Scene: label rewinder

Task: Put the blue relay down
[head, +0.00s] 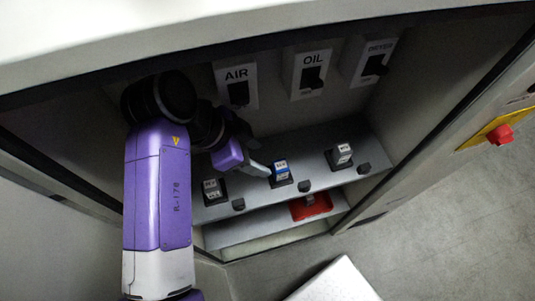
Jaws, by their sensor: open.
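The blue relay (281,169) is a small block with a blue body and a white label on top. It sits upright in the middle dark socket on the grey shelf inside the cabinet. My gripper (263,170) is at its left side, with a pale finger close to it. The jaws are open. I cannot tell whether a finger touches the relay, and the far finger is hidden.
A black relay (212,190) stands to the left and a white-grey one (342,154) to the right on the same shelf (318,165). A red tray (312,206) lies on the lower ledge. AIR (238,92), OIL (311,77) and DRYER (375,65) switches are on the back wall.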

